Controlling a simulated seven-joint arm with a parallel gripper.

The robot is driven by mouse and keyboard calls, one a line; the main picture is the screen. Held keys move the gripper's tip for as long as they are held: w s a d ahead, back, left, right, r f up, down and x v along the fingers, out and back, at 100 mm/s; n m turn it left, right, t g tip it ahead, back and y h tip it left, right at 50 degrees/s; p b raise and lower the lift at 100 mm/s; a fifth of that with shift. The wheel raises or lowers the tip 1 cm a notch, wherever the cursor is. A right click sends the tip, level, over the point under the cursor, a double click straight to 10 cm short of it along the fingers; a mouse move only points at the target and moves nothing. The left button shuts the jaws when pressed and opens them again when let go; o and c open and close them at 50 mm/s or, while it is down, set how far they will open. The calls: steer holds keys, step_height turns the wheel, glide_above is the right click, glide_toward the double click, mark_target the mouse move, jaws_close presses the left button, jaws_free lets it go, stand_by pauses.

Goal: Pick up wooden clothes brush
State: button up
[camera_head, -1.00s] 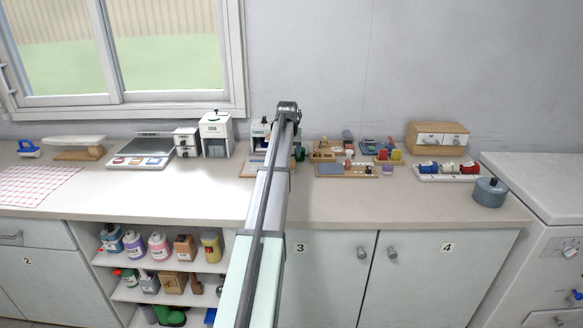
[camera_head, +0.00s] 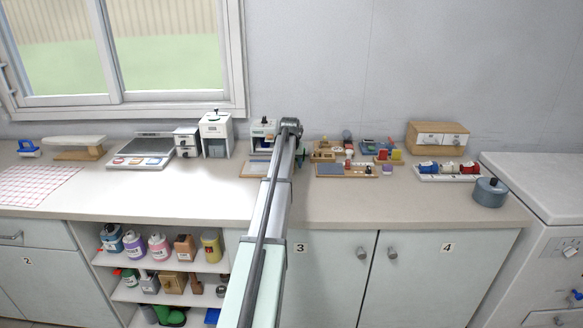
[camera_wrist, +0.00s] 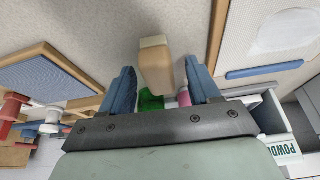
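A tan wooden block with a darker brown side (camera_wrist: 156,68), which looks like the wooden clothes brush, shows in the wrist view. It lies between the two blue fingers of my gripper (camera_wrist: 159,70), with a gap visible on the right and a very narrow one on the left. My gripper is open and I see no grip on the block.
In the wrist view a wood-framed blue board (camera_wrist: 45,80) lies left and a powder box (camera_wrist: 283,140) lower right. A green item (camera_wrist: 150,101) is behind the block. In the head view, small items crowd the counter right of my arm; the counter's front strip (camera_head: 400,208) is clear.

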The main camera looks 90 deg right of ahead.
steer(key=c, duration=1)
steer(key=shift+r, duration=0.1)
step_height(320, 180, up, 10)
steer(key=shift+f, duration=0.1)
steer(key=o, duration=0.4)
steer(key=c, duration=0.3)
steer(key=w+m+g, duration=0.1)
steer(key=w+m, duration=0.2)
steer(key=w, duration=0.2)
steer(key=w+m+g+y, duration=0.1)
steer(key=w+m, duration=0.2)
steer(key=w, duration=0.3)
steer(key=w+a+f+m+g, duration=0.1)
steer(key=w+m, duration=0.2)
steer(key=w, duration=0.2)
steer(key=shift+w, duration=0.4)
